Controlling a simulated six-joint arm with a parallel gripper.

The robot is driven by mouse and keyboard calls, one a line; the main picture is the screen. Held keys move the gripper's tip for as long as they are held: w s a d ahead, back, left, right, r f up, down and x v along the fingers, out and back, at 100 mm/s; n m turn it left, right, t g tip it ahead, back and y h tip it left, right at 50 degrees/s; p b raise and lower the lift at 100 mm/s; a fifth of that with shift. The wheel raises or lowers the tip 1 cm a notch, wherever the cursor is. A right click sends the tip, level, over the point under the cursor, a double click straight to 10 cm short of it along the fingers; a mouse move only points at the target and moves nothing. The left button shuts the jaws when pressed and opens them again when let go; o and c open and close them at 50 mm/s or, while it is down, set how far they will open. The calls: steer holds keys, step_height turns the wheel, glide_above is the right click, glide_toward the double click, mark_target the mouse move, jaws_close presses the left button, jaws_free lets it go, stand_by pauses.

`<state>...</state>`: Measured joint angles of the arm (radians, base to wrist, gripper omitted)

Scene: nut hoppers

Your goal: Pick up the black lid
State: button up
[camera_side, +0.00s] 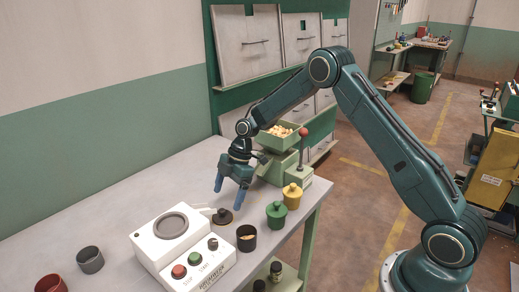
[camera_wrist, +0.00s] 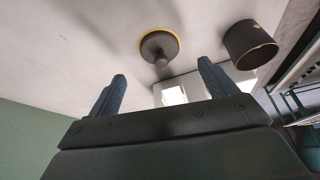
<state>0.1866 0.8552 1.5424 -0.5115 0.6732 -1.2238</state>
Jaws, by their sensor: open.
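The black lid (camera_side: 223,216) is a small dark disc with a knob, lying on the grey table beside the white machine. In the wrist view the lid (camera_wrist: 159,46) shows its knob and a yellowish rim, and appears beyond and between my fingertips. My gripper (camera_side: 228,194) is above the lid and apart from it, fingers pointing down, open and empty. Both blue fingers of my gripper (camera_wrist: 161,76) show in the wrist view. An open black cup (camera_side: 246,238) stands near the lid; the cup (camera_wrist: 249,46) also shows at the upper right of the wrist view.
The white machine (camera_side: 203,258) with a round plate and buttons stands close to the lid. A lidded green jar (camera_side: 276,215) and a yellow jar (camera_side: 292,197) stand to the right, below a green hopper (camera_side: 277,140) of nuts. Grey (camera_side: 90,260) and red (camera_side: 51,284) cups stand left.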

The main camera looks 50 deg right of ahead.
steer(key=shift+a+f, duration=0.15)
steer(key=shift+f, duration=0.15)
steer(key=shift+x, duration=2.55)
steer(key=c, duration=1)
steer(key=shift+r, duration=0.15)
steer(key=shift+c, duration=0.2)
step_height(320, 180, up, 20)
steer(key=shift+f, duration=0.2)
